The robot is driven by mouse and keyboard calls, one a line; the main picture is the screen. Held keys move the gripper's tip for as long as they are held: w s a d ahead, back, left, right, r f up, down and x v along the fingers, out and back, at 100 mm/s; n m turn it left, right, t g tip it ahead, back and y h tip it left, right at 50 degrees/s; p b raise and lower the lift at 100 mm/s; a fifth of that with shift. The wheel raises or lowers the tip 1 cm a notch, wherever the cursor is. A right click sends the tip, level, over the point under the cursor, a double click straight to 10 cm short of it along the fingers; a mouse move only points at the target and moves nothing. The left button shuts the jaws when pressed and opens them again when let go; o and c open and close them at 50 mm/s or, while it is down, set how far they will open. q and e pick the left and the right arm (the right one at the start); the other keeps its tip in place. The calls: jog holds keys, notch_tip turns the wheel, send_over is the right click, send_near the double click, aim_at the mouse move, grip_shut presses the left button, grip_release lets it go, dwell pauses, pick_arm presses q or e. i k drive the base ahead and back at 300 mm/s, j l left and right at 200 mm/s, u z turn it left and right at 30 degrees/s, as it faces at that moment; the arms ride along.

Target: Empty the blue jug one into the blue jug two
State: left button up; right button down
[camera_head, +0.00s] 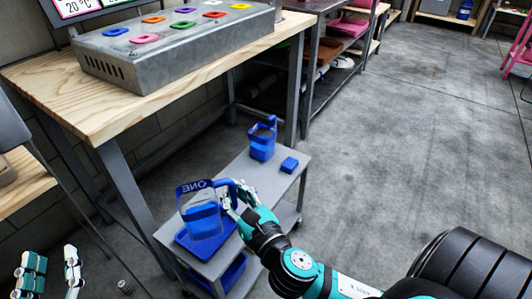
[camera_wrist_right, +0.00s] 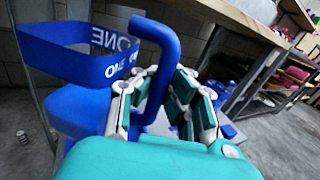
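Blue jug one (camera_head: 203,222) is a clear jug with a blue band marked ONE, blue contents and a blue handle. It is roughly upright at the near end of the grey cart, over a blue tray (camera_head: 226,226); I cannot tell whether it touches. My right gripper (camera_head: 232,197) has its fingers on both sides of the handle, close against it. The jug also shows in the right wrist view (camera_wrist_right: 75,65). Blue jug two (camera_head: 262,147) stands farther back on the cart. My left gripper (camera_head: 50,272) is open and empty at the lower left.
A small blue block (camera_head: 289,165) lies beside jug two on the cart top (camera_head: 240,182). A wooden workbench (camera_head: 60,95) with a metal box (camera_head: 180,45) stands close on the left. Open concrete floor (camera_head: 400,130) is on the right.

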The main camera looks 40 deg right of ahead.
aim_at(266, 136)
jog(key=l+u, duration=0.3)
jog(key=l, duration=1.25)
